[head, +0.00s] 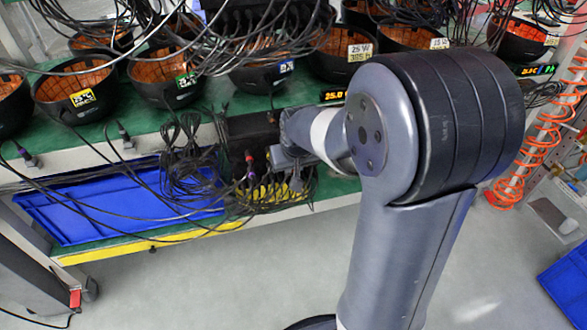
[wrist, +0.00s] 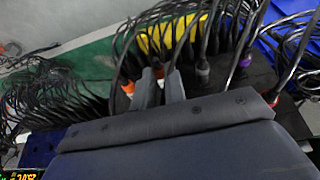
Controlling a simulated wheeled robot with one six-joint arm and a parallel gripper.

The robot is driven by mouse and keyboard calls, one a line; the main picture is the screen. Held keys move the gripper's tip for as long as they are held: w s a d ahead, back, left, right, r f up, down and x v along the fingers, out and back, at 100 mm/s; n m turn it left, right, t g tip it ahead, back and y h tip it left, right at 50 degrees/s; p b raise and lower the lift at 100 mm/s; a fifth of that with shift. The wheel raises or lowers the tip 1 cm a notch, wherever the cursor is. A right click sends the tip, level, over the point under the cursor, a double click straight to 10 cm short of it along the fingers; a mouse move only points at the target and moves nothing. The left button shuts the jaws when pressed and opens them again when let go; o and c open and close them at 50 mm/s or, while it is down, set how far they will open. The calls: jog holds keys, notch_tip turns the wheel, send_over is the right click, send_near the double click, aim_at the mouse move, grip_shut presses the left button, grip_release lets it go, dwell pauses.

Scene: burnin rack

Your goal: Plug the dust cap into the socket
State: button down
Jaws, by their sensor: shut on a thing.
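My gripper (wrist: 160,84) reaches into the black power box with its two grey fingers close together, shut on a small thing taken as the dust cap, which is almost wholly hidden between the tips. In the head view my gripper (head: 292,178) is at the right part of the box (head: 252,128), partly behind my own arm. The box's socket face carries several plugs with black cables. I cannot make out the free socket.
Dense black cables hang around the box. A blue tray (head: 75,215) lies to its left on the lower shelf, which has a yellow edge (head: 130,250). Several black bowls with orange insides (head: 75,90) stand above. The grey floor (head: 240,290) in front is clear.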

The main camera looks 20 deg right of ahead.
jog(key=shift+w, duration=0.75)
jog(key=c, duration=1.4)
grip_release()
jog(key=shift+o, duration=0.2)
jog(key=shift+r, duration=0.1)
jog(key=p+v, duration=0.2)
jog(key=v, duration=0.8)
jog(key=shift+r+p, duration=0.25)
jog(key=shift+p, duration=0.15)
jog(key=shift+s, duration=0.15)
jog(key=b+x, duration=0.2)
jog(key=x, duration=0.9)
jog(key=shift+f+b, duration=0.1)
jog(key=shift+b, duration=0.25)
jog(key=shift+s+r, duration=0.2)
jog(key=shift+s, duration=0.5)
